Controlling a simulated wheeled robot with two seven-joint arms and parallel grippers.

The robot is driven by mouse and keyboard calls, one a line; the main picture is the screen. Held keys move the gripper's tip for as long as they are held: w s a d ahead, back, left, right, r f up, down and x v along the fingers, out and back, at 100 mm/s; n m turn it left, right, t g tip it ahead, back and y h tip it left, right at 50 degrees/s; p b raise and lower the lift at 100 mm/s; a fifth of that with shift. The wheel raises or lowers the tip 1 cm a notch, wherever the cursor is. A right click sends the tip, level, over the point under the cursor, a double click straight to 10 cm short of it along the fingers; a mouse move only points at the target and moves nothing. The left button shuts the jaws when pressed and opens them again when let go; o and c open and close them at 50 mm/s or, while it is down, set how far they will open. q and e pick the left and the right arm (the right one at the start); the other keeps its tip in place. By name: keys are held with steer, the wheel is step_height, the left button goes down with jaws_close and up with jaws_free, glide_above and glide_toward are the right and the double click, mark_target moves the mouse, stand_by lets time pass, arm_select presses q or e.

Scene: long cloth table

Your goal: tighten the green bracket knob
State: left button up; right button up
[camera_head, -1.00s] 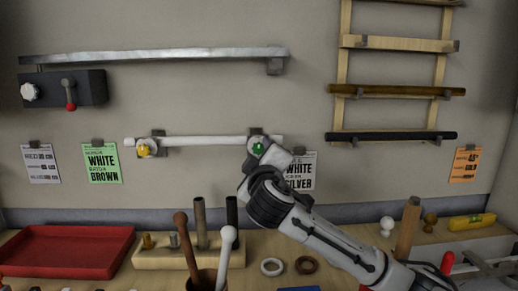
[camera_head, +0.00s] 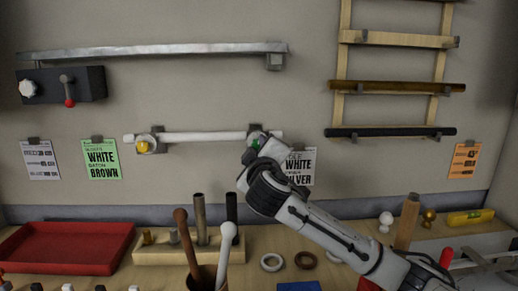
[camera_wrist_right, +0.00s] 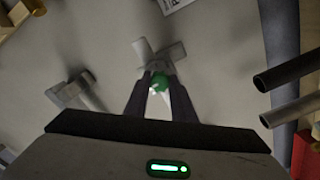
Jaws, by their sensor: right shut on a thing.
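The green bracket knob (camera_head: 255,144) sits on the right bracket on the wall, at the right part of a white rod (camera_head: 205,137). In the right wrist view the green knob (camera_wrist_right: 160,83) lies between the fingertips, with a white mark on it. My right gripper (camera_wrist_right: 159,88) is shut on the green knob. In the head view my right gripper (camera_head: 254,150) covers part of the knob and bracket. A yellow knob (camera_head: 143,147) is on the left bracket. My left gripper is not in view.
Paper cards hang on the wall, including a green card (camera_head: 101,160) and a white card (camera_head: 300,166) partly behind my arm. Below are a red tray (camera_head: 68,245), a wooden block with pegs (camera_head: 150,254) and loose rings (camera_head: 271,262). A rack (camera_head: 395,88) holds rods at right.

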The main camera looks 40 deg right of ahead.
steer(key=shift+f+m+b, duration=0.2)
steer(key=shift+m+b, duration=0.45)
steer(key=shift+m, duration=0.15)
steer(key=m+b, duration=0.3)
steer(key=m, duration=0.4)
steer(key=shift+a+b, duration=0.1)
steer(key=shift+b, duration=0.2)
steer(key=m+b, duration=0.1)
steer(key=m, duration=0.3)
steer(key=shift+r+m, duration=0.1)
steer(key=shift+m, duration=0.2)
steer(key=m, duration=0.3)
steer(key=shift+r+m, duration=0.1)
steer(key=shift+m, duration=1.5)
steer(key=o, duration=1.1)
steer(key=shift+c, duration=0.2)
